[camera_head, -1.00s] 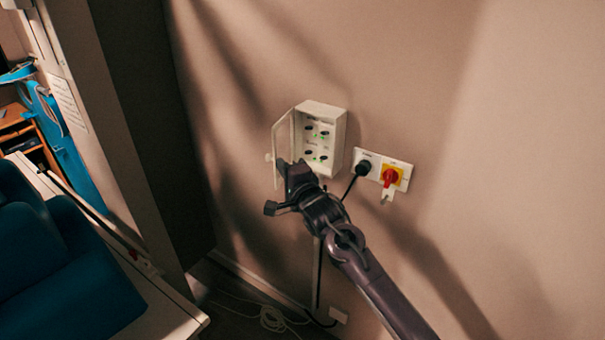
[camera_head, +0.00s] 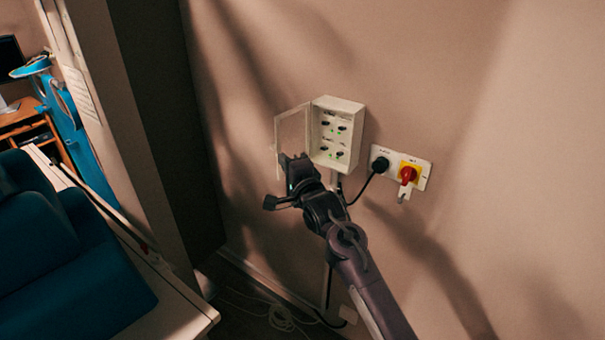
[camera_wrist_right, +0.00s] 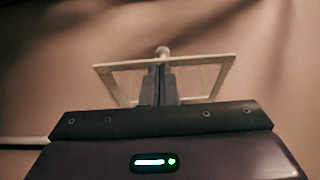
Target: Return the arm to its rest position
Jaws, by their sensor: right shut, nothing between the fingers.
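My right arm reaches up from the bottom of the head view. Its gripper (camera_head: 294,162) is shut and empty, at the lower edge of the open door (camera_head: 292,128) of a white wall box (camera_head: 355,112). In the right wrist view the closed fingers (camera_wrist_right: 158,86) stand in front of the door's pale frame (camera_wrist_right: 112,68), with a round knob (camera_wrist_right: 162,52) just beyond them. I cannot tell whether the fingers touch the door. My left gripper is out of view.
Right of the box, a wall plate holds a black plug (camera_head: 380,164) and a red rotary switch (camera_head: 407,174) on yellow. A blue padded couch (camera_head: 60,240) is at lower left. Cables (camera_head: 282,318) lie on the floor. The wall at right is clear.

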